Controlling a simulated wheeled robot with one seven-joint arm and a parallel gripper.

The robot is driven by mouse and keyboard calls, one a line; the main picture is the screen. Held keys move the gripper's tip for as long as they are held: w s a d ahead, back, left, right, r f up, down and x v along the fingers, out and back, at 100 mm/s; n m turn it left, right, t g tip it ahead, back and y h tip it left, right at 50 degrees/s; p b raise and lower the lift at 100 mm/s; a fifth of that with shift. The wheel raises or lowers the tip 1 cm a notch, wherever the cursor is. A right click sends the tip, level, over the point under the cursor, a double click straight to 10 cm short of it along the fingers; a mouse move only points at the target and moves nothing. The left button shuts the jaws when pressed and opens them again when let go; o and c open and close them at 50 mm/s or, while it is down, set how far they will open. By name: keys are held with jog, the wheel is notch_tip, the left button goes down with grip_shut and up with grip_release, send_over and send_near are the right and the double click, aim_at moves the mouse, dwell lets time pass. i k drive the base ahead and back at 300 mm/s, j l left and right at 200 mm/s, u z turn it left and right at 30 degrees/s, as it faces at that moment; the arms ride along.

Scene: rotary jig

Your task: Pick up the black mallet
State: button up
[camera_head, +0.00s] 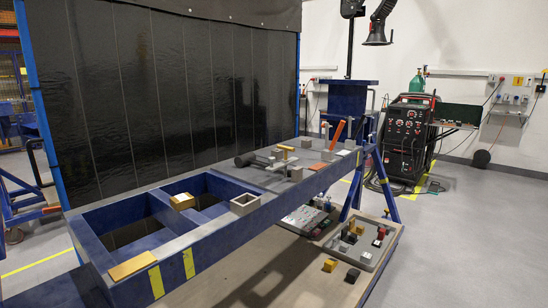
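A black mallet (245,159) appears to lie on the grey top of the long blue workbench (225,208), near its far long edge. Its dark head is at the left, and what looks like its handle runs right toward some small metal and tan pieces. At this size I cannot tell exactly where the handle ends. My gripper is not in view.
The bench's left part has open recesses. A black curtain (170,90) hangs behind. Grey floor (470,240) is clear at right.

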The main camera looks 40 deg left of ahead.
aim_at(250, 158)
jog(key=i+u, duration=0.25)
jog(key=i, duration=0.2)
jog(key=i+l+u, duration=0.15)
jog(key=i+u, duration=0.15)
jog(key=i, duration=0.15)
jog(key=i+u, duration=0.2)
jog(key=u, duration=0.25)
jog(key=i+u, duration=0.2)
jog(key=u, duration=0.2)
jog(key=i+l+u, duration=0.1)
jog(key=u, duration=0.35)
jog(key=i+l+u, duration=0.2)
jog(key=u, duration=0.2)
jog(key=i+l+u, duration=0.65)
jog(key=k+l, duration=0.1)
